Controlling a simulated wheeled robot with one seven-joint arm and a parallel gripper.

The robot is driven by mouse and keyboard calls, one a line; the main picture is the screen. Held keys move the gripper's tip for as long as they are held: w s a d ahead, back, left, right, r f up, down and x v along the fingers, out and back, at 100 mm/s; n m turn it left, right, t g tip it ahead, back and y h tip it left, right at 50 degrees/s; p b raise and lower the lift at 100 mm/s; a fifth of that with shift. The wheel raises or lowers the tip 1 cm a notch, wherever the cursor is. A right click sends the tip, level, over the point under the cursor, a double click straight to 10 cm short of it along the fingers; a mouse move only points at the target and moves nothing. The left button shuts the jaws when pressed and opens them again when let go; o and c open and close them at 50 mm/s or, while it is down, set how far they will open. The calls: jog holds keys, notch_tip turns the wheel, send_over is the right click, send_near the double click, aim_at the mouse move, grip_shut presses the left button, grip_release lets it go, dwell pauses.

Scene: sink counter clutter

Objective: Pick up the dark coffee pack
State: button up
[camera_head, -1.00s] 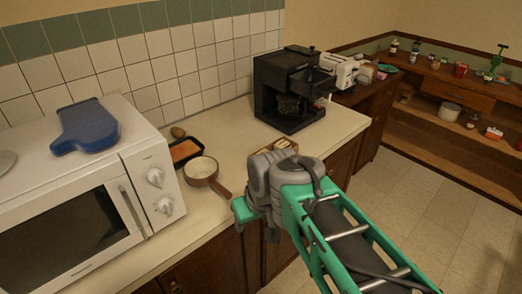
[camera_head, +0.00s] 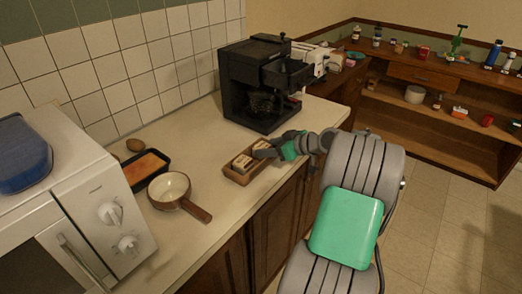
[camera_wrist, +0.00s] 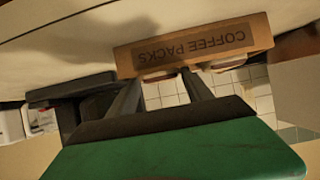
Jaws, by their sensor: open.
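A small wooden box (camera_head: 236,179) of coffee packs sits on the counter in front of the coffee machine. In the wrist view its front wall (camera_wrist: 190,47) reads "COFFEE PACKS" upside down. Pale-topped packs (camera_head: 243,162) show inside it in the head view. Parts of packs (camera_wrist: 225,65) peek over its rim in the wrist view. I cannot tell which pack is the dark one; my gripper hides part of the box. My gripper (camera_head: 266,152) is open at the box's right end, its two fingers (camera_wrist: 163,85) pointing at the packs. I see nothing held, and contact is unclear.
A black coffee machine (camera_head: 262,85) stands close behind the box. A pan (camera_head: 170,187) with a brown handle, a dark tray (camera_head: 148,168) with orange contents and a white microwave (camera_head: 85,190) stand left. Bare counter (camera_head: 205,140) lies between the pan and the box.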

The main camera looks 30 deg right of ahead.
aim_at(265, 146)
jog(key=x, duration=0.3)
jog(key=shift+w, duration=0.2)
jog(key=c, duration=1)
jog(key=shift+r, duration=0.1)
